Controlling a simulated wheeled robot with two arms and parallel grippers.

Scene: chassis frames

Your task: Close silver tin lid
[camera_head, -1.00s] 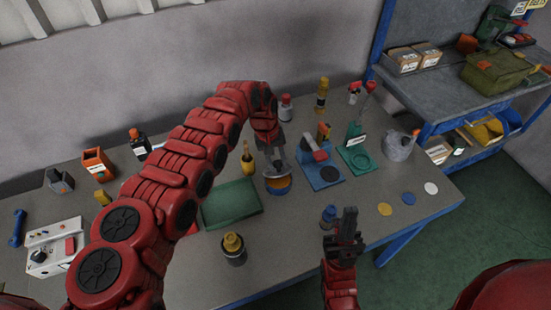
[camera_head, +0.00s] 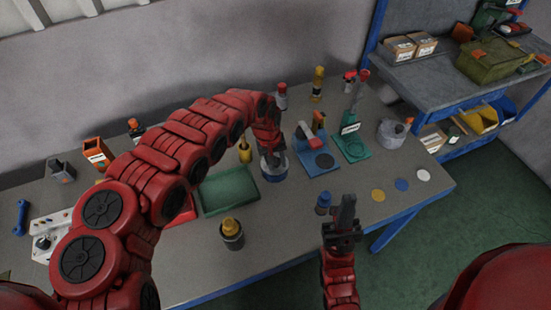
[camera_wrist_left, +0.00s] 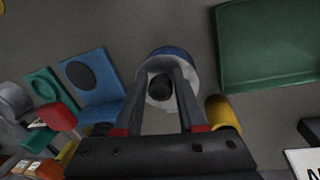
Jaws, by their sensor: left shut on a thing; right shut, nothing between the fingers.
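The blue-sided tin (camera_head: 274,177) stands on the workbench beside the green tray, and it also shows in the left wrist view (camera_wrist_left: 170,52). The silver lid (camera_wrist_left: 151,93), with a dark knob, is over the tin's mouth in the wrist view. My left gripper (camera_head: 271,152) is shut on the lid's knob, its fingers on both sides of it in the wrist view (camera_wrist_left: 161,84). The lid looks roughly level; I cannot tell whether it is fully seated. My right gripper (camera_head: 347,202) is shut and empty near the bench's front edge.
The green tray (camera_head: 228,190) lies left of the tin, with a yellow bottle (camera_head: 244,152) behind it. A blue stand (camera_head: 317,163) and a green stand (camera_head: 352,147) are to the right. A yellow-topped pot (camera_head: 231,233) and a small blue item (camera_head: 323,203) stand in front.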

